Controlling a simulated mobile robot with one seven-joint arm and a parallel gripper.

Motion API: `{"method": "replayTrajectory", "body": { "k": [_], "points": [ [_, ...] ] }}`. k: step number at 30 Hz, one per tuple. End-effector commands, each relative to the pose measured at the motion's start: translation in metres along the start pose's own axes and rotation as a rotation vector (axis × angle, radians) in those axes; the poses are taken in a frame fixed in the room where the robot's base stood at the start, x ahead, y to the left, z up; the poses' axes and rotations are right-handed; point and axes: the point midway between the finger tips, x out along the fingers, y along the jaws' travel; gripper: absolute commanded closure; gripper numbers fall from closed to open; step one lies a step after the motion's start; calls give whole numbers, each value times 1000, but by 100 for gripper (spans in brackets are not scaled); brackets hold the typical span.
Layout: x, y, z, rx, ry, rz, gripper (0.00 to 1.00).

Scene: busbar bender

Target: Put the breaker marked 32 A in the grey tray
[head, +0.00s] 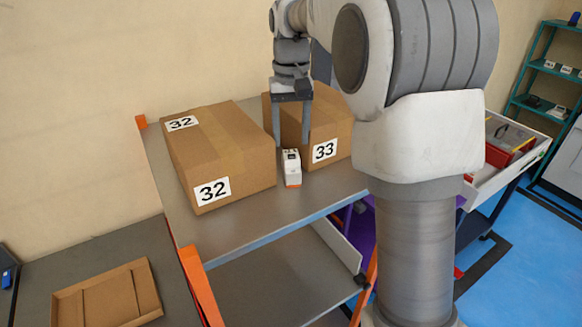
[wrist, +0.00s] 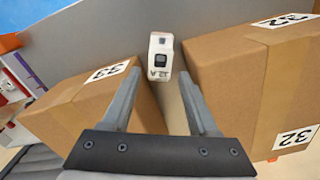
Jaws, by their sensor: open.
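A small white breaker (head: 291,168) with a black switch stands on the grey shelf top between two cardboard boxes. In the wrist view the breaker (wrist: 160,56) lies just beyond and between my fingertips, and its upside-down marking seems to read 32 A. My gripper (head: 291,142) points down, open and empty, above and behind the breaker in the head view. In the wrist view both fingers of my gripper (wrist: 160,75) are apart with nothing between them. I cannot make out a grey tray in either view.
A cardboard box marked 32 (head: 225,150) stands left of the breaker, and a box marked 33 (head: 333,130) stands right, leaving a narrow gap. A shallow brown tray (head: 108,295) lies on the dark table at lower left. An open drawer (head: 500,180) holds a red bin.

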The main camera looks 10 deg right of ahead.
Motion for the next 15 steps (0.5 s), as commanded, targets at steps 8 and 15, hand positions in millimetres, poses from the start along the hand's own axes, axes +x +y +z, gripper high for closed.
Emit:
{"method": "replayTrajectory", "body": {
  "k": [8, 15],
  "points": [
    [25, 0, 0, 0, -3, 0, 40],
    [59, 0, 0, 0, -2, 0, 40]
  ]
}}
